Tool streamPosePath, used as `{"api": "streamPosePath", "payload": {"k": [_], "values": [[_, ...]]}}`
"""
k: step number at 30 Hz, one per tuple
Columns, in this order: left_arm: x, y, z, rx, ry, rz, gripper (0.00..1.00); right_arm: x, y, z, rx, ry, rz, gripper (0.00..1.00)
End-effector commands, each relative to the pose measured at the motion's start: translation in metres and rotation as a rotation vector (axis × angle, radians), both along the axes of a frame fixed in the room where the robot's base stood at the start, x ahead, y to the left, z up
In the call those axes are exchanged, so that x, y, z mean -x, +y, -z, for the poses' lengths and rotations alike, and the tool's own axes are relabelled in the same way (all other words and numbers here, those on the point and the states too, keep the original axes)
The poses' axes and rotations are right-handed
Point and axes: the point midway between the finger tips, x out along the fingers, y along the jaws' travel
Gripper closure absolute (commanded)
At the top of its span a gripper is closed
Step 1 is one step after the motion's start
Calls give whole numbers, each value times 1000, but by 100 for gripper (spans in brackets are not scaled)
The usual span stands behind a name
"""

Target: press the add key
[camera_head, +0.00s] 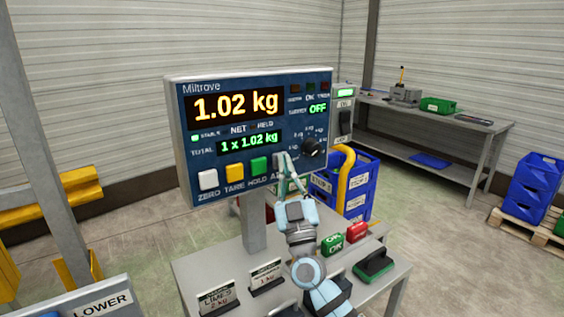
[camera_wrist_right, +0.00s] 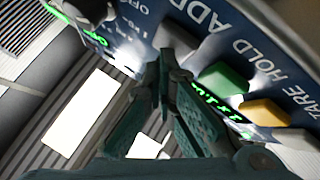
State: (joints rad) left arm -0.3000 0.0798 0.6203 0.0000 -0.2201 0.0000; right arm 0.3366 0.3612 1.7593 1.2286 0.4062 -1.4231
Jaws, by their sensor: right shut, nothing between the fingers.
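The blue Miltrave indicator panel (camera_head: 222,150) faces me on a post, showing 1.02 kg and a total of 1 x 1.02 kg. Its key row holds white ZERO (camera_head: 208,179), yellow TARE (camera_head: 234,173), green HOLD (camera_head: 260,166) and the ADD key at the right end, mostly hidden behind my gripper. In the right wrist view the grey ADD key (camera_wrist_right: 174,36) lies just beyond the fingertips. My right gripper (camera_head: 282,158) is shut and empty, its tips at the ADD key; I cannot tell whether they touch it. My left gripper is not in view.
A dark knob (camera_head: 310,147) sits right of the keys on the panel. Below, a grey table (camera_head: 205,267) carries weight cards, a red block (camera_head: 357,231) and green blocks (camera_head: 332,244). Blue crates (camera_head: 358,192) and a yellow rail stand behind.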

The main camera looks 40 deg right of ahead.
Motion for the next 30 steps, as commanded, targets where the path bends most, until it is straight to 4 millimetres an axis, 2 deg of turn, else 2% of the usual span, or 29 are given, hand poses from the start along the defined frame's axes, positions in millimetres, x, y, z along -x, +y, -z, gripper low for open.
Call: {"api": "streamPosePath", "payload": {"k": [7,20,30], "values": [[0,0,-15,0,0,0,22,12,0,-3,1,2,0,100],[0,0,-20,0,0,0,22,19,0,-1,0,0,0,100],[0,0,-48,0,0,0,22,52,1,-3,0,3,-1,100]]}}
